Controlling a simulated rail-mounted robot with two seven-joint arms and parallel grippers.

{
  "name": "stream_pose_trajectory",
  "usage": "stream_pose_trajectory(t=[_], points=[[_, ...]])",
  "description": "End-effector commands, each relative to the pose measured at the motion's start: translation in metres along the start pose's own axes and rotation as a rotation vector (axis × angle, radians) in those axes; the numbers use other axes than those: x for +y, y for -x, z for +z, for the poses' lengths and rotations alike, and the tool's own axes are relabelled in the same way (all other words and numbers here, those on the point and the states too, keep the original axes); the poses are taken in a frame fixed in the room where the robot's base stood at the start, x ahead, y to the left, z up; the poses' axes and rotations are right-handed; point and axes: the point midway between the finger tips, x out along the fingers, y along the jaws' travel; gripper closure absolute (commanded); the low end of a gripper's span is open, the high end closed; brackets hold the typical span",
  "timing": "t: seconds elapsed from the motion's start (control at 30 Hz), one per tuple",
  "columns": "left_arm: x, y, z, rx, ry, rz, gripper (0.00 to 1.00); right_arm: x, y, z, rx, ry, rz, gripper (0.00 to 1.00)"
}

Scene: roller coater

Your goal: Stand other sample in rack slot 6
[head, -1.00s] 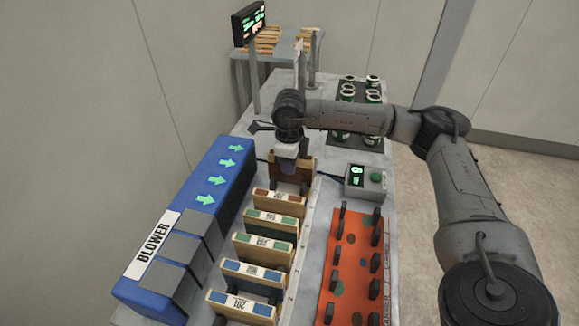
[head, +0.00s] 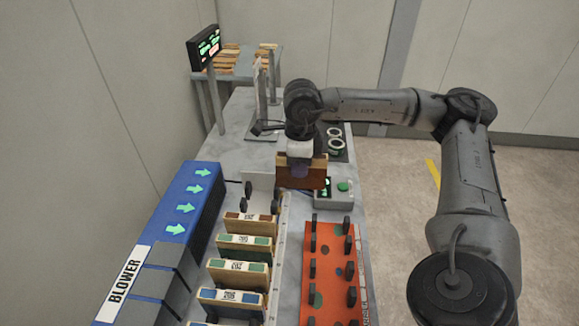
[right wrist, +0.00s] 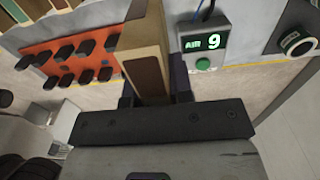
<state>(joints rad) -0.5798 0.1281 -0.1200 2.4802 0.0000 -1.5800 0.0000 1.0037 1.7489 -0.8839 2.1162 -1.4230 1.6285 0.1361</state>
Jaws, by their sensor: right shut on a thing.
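My right gripper (head: 300,168) is shut on a wooden sample panel (head: 317,174). The panel hangs upright above the table, beyond the far end of a row of standing panels and in front of the grey control box. In the right wrist view the held panel (right wrist: 142,45) shows a pale face with a dark brown patch, between the fingers (right wrist: 155,96). My left gripper is out of view.
Several labelled panels (head: 240,248) stand in a row between the blue blower (head: 188,205) and the orange board. A display (head: 205,47) stands far left.

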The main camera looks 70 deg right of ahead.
Motion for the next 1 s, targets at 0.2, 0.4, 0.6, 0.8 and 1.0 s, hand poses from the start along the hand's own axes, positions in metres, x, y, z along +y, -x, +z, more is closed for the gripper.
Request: stream_pose_trajectory(t=[0.2,0.4,0.6,0.8,1.0], points=[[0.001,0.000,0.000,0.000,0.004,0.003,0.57,0.001,0.002,-0.004,0.000,0.000,-0.001,1.00],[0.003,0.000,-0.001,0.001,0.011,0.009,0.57,0.001,0.002,-0.003,0.000,0.000,-0.001,1.00],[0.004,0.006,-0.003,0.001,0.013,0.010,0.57,0.001,0.009,-0.003,0.001,0.000,-0.001,1.00],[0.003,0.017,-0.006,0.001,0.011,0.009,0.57,0.001,0.026,-0.003,0.001,0.000,-0.001,1.00],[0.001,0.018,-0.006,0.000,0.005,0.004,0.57,0.001,0.027,-0.003,0.001,0.000,0.000,1.00]])
